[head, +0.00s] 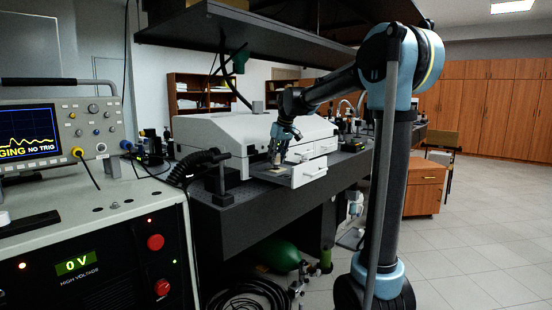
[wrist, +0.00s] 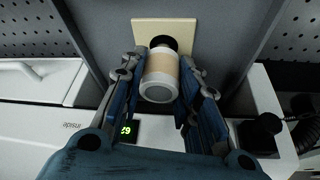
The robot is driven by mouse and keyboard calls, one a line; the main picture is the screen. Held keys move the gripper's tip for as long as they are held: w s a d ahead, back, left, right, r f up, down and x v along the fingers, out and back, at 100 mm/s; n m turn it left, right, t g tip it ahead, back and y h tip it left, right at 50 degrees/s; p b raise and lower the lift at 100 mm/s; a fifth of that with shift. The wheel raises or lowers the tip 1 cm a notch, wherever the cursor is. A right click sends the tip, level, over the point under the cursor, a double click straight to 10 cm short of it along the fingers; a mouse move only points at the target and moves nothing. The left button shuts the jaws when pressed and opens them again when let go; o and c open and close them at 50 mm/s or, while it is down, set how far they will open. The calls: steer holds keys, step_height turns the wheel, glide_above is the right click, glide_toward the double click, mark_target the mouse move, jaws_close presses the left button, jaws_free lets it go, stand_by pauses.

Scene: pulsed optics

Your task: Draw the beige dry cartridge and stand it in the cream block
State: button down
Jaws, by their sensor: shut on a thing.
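The beige dry cartridge (wrist: 160,76), white with a beige band and a dark far end, is between the fingers of my gripper (wrist: 160,78) in the wrist view. The gripper is shut on it. The cream block (wrist: 144,31) is a flat square beyond the cartridge's dark end. The dark end overlaps the block in the picture, and I cannot tell whether it touches or enters it. In the head view my gripper (head: 276,152) points down over an open drawer (head: 309,173) of the white instrument; the cartridge is too small to make out clearly there.
The white instrument (head: 225,142) stands on a black perforated bench (head: 240,207) behind the drawer. In the wrist view a dark round knob or post (wrist: 260,132) is at the right, and a small green display (wrist: 126,129) is at the lower left. A black shelf (head: 260,38) hangs above.

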steer(key=shift+f, duration=0.5)
steer(key=shift+f, duration=0.5)
steer(key=c, duration=1.1)
jaws_free()
steer(key=shift+r, duration=0.15)
steer(key=shift+w+a+r+v, duration=0.1)
steer(key=shift+w+v, duration=0.1)
steer(key=shift+v, duration=2.35)
steer(key=shift+w+a+r+v, duration=0.1)
steer(key=shift+w+v, duration=0.15)
steer(key=shift+v, duration=2.3)
steer(key=shift+w+a+r+v, duration=0.1)
steer(key=shift+w+v, duration=0.1)
steer(key=shift+v, duration=2.4)
